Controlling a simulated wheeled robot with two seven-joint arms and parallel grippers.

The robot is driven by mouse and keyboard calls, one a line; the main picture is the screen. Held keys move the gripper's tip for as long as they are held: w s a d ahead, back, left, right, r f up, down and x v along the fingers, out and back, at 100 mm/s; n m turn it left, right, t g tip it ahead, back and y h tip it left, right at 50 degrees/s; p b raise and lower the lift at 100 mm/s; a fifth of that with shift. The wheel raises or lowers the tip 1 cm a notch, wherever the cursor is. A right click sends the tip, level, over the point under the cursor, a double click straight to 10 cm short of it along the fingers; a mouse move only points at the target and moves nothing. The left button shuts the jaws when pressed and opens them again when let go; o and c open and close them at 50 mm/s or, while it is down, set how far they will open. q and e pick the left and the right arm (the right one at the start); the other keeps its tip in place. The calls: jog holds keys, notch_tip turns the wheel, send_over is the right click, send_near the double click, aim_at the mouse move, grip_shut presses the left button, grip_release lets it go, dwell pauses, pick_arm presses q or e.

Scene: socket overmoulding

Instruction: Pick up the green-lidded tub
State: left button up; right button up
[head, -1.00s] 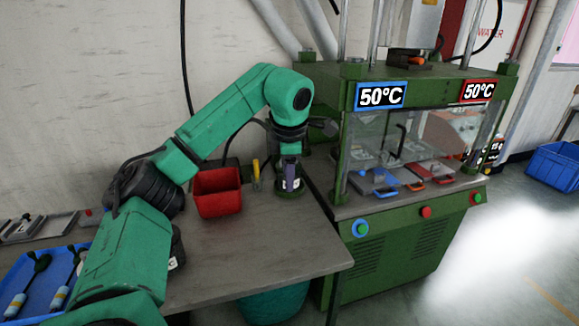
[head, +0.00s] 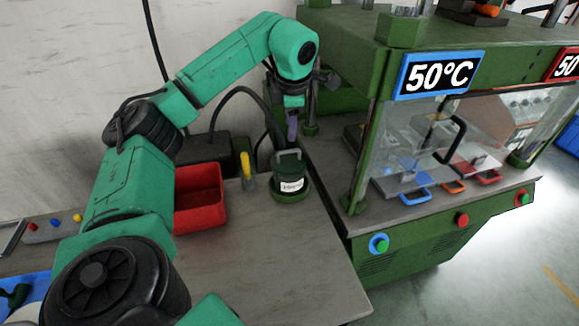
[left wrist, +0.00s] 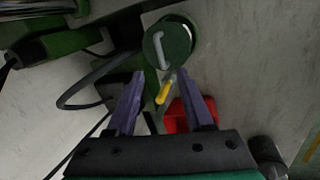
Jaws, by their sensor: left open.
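The green-lidded tub (head: 290,186) stands upright on a green round base on the grey bench, beside the press. It is dark, with a white label and a pale handle on its lid. My left gripper (head: 292,126) is above the tub and apart from it, its purple fingers pointing down. In the left wrist view the green lid (left wrist: 178,48) with its pale handle lies beyond the open, empty fingertips (left wrist: 160,74). My right gripper is not in view.
A red bin (head: 198,215) and a yellow-handled tool (head: 247,170) stand left of the tub. A black cable (head: 238,93) arches behind it. The green press (head: 440,225) is close on the right. The bench front (head: 290,260) is clear.

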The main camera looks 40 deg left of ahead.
aim_at(289, 151)
pick_arm(q)
jog(key=p+x, duration=0.2)
jog(key=x, duration=0.7)
jog(key=shift+a+f+p, duration=0.15)
jog(key=shift+f+p, duration=0.15)
jog(key=shift+f, duration=0.35)
jog(key=shift+w+a+f, duration=0.1)
jog(key=shift+f, duration=0.05)
grip_shut()
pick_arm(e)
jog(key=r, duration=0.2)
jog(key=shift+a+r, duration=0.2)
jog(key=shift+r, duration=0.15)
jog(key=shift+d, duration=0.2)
